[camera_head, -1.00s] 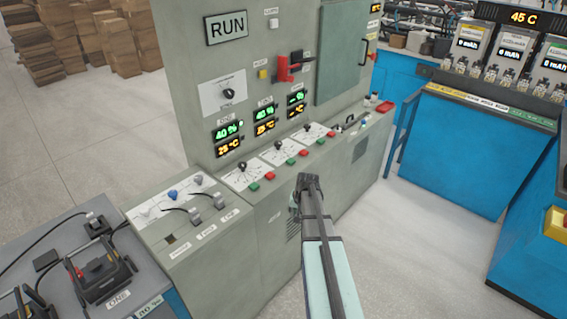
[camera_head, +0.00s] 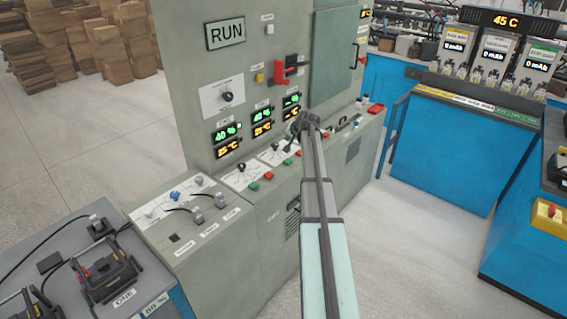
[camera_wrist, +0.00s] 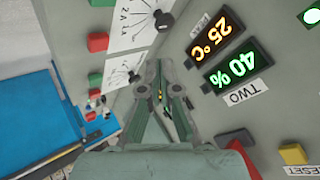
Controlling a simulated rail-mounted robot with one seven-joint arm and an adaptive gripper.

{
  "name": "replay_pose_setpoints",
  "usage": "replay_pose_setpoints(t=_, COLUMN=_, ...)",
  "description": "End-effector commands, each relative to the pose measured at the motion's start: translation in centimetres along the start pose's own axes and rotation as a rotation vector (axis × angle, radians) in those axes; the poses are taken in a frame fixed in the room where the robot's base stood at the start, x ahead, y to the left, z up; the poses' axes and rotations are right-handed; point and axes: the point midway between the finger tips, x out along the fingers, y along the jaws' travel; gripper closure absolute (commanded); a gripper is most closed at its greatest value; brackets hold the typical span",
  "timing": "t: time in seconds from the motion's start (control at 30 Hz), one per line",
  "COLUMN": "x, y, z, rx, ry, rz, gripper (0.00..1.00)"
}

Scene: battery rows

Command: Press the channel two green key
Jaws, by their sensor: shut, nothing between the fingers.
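The channel two green key (camera_head: 288,161) sits on the sloped ledge of the grey cabinet, below the middle chart and to the right of a red key (camera_head: 268,176). My gripper (camera_head: 302,124) is shut and empty, above the ledge near the middle and right charts, partly covering them. In the wrist view my gripper (camera_wrist: 160,75) points between a chart with a black knob (camera_wrist: 163,20) and the display labelled TWO (camera_wrist: 228,65). A red key (camera_wrist: 97,42) and another green key (camera_wrist: 95,82) lie to its left. Whether the fingertips touch anything cannot be told.
A red handle (camera_head: 285,68) and a yellow button (camera_head: 260,77) stand on the upright face above the displays. A lower console with levers (camera_head: 197,215) is at left. A blue bench (camera_head: 440,150) stands at right, beyond open floor.

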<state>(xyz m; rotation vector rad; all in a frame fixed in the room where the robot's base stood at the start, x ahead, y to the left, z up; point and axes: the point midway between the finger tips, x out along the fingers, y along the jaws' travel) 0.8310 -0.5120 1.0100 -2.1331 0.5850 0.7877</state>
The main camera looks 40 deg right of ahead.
Motion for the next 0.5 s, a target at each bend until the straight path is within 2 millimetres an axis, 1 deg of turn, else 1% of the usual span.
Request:
replay_pose_setpoints(t=0.33, x=-0.01, y=0.07, z=0.08, rx=0.005, ry=0.001, rz=0.001, gripper=1.00)
replay_pose_setpoints(t=0.5, x=0.30, y=0.29, z=0.32, rx=0.004, ry=0.001, rz=0.001, gripper=1.00)
